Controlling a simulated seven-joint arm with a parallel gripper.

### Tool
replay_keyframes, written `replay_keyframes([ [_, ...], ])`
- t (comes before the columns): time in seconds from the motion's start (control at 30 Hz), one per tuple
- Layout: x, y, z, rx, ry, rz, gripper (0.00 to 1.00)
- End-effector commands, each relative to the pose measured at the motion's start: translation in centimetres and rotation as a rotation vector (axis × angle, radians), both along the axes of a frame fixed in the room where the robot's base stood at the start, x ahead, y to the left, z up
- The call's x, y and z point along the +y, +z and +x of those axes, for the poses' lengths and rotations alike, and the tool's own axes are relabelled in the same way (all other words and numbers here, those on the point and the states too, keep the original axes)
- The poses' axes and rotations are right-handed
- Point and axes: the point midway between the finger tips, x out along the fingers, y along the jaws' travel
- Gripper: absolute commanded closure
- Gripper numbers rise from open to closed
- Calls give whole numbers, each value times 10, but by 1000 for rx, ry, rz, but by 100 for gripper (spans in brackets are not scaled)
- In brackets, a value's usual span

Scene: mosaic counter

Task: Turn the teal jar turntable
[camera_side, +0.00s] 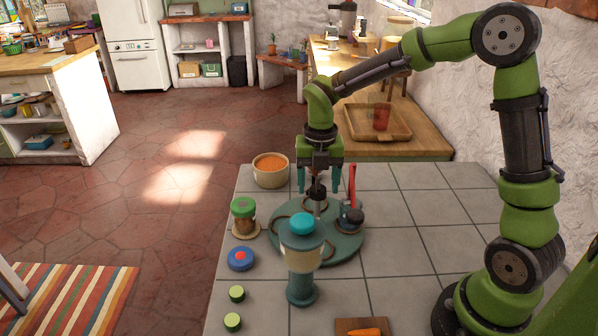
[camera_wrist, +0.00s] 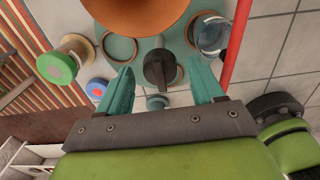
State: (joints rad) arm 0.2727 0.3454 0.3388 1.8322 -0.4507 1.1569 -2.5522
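The teal turntable (camera_side: 345,243) is a round plate on the tiled counter, with several brown-rimmed rings on it. A post with a black knob (camera_side: 317,191) rises from its middle; the knob also shows in the wrist view (camera_wrist: 159,68). My gripper (camera_side: 318,188) points down over the turntable. Its two teal fingers are apart, one on each side of the knob in the side view. In the wrist view the fingers (camera_wrist: 162,92) stand open with a gap to the knob. I cannot tell whether either finger touches it. A tall teal-topped jar (camera_side: 302,258) hides the turntable's front part.
A green-lidded jar (camera_side: 243,212) and a blue disc (camera_side: 241,258) stand at left. A dark item (camera_side: 351,217) and a red stick (camera_side: 352,184) are at right. A bowl of orange grains (camera_side: 270,170) stands behind. Tiles at right are clear.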

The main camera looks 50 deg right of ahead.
Motion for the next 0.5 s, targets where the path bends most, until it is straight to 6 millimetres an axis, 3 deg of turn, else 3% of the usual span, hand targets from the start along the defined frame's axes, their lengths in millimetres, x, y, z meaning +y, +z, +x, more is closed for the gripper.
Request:
replay_keyframes([
  [0.07,0,0,0,0,0,0,46],
  [0.4,0,1,0,0,0,0,98],
  [0.5,0,1,0,-1,0,-1,100],
])
